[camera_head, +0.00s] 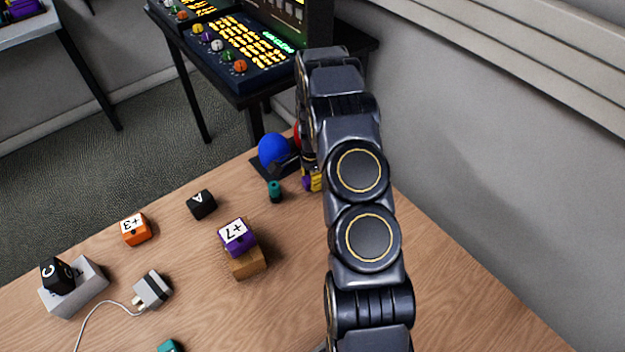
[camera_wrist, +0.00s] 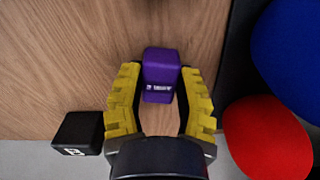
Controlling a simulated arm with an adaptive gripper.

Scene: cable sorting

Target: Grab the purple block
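A purple block (camera_wrist: 160,68) with a small white marking lies on the wood table in the wrist view. My gripper (camera_wrist: 160,77) has its yellow fingers spread on the left and right sides of this block. I cannot tell whether they touch it. In the head view my gripper (camera_head: 314,180) is mostly hidden behind my arm, with a bit of purple beside its yellow finger. Another purple block (camera_head: 238,236), marked +7, sits on a brown block (camera_head: 247,265) to the left, apart from my gripper.
Blue (camera_head: 274,150) and red (camera_wrist: 267,138) balls on a dark base stand close to my gripper. A black block (camera_wrist: 76,132) lies near its left finger. A teal piece (camera_head: 275,191), black block (camera_head: 201,204), orange block (camera_head: 136,230) and white plug (camera_head: 153,290) lie farther left.

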